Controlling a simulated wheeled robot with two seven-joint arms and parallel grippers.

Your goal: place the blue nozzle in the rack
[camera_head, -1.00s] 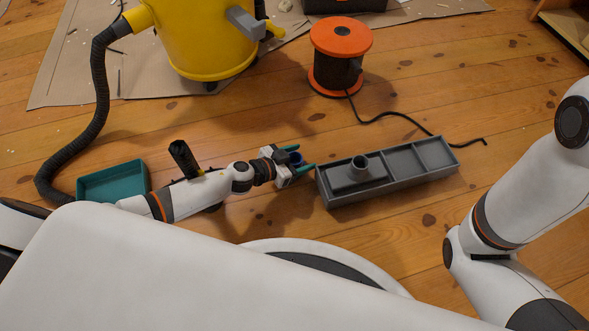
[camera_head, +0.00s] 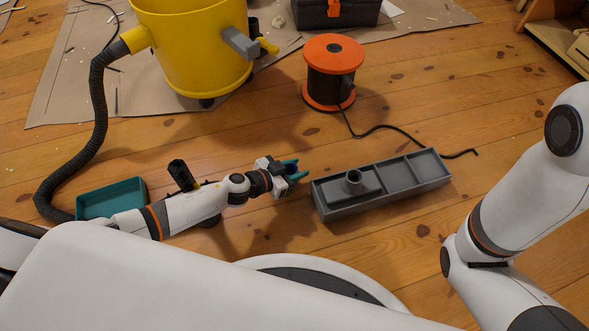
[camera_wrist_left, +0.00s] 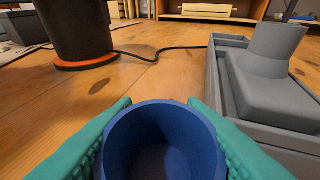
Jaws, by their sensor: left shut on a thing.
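The blue nozzle (camera_wrist_left: 160,142) is held between the green fingers of my left gripper (camera_head: 293,171). In the left wrist view its round open end faces the camera. In the head view it shows only as a small dark blue shape between the fingers. The grey rack (camera_head: 414,190) lies on the floor just right of the gripper, with a gap between them. A grey nozzle (camera_head: 353,180) with an upright tube sits in the rack's left part. The rack's middle and right compartments look empty. My right gripper is outside the view.
A teal tray (camera_head: 110,200) is at left, by my left arm. A yellow vacuum (camera_head: 190,45) with a black hose (camera_head: 98,110) stands behind. An orange cable reel (camera_head: 333,75) stands behind the rack, its black cable (camera_head: 400,131) running behind the rack. A toolbox (camera_head: 340,12) is at the back.

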